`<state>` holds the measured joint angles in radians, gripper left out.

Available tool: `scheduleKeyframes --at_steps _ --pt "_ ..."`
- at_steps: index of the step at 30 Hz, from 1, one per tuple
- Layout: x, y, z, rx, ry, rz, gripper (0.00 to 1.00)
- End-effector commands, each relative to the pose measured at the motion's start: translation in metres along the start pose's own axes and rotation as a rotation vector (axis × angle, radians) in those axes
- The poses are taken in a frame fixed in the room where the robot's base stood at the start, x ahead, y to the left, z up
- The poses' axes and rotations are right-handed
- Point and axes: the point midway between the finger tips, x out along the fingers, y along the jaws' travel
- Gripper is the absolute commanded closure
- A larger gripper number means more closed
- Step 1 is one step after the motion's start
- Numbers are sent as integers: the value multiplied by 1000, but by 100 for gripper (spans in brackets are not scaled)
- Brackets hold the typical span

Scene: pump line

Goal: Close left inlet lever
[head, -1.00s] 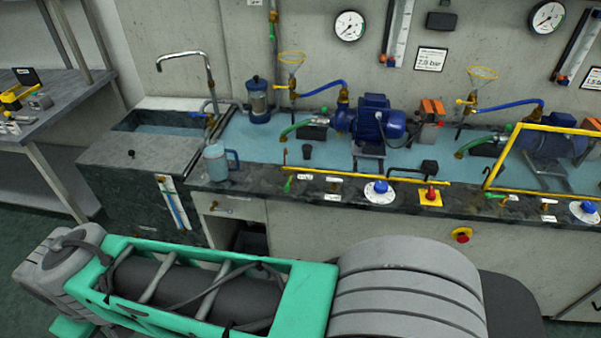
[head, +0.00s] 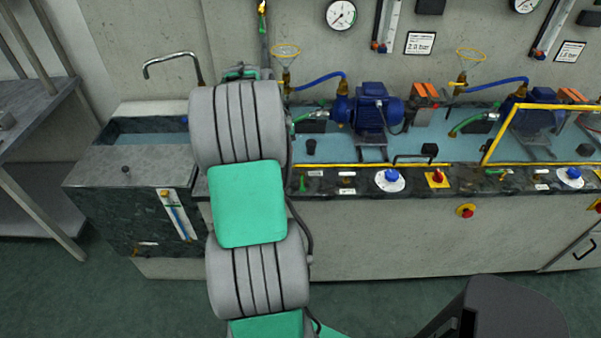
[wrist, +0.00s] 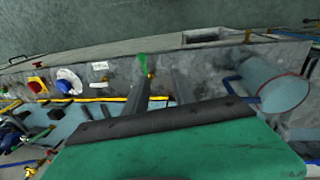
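A small lever with a green handle (head: 302,184) sits at the left end of the dark front panel in the head view. In the wrist view, the green handle (wrist: 142,62) and its brass valve body show just past my fingertips, nearer the left finger. My gripper (wrist: 161,78) is open, with its two grey fingers apart and nothing seen held between them. I cannot tell whether a finger touches the lever. In the head view my arm hides my gripper. The small labels by the lever are too small to read.
A yellow rail (head: 370,166) runs along the panel. A blue knob (head: 391,177) and a red knob (head: 437,175) lie to the right. The sink (head: 150,130) is at left.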

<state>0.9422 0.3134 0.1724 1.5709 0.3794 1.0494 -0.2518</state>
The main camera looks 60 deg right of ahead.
Motion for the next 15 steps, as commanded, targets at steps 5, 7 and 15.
scheduleKeyframes --at_steps 5,7,15 --pt "26 39 -9 78 -39 13 69" --pt "36 39 -8 76 -39 14 69" --pt "84 38 -6 75 -38 13 69"
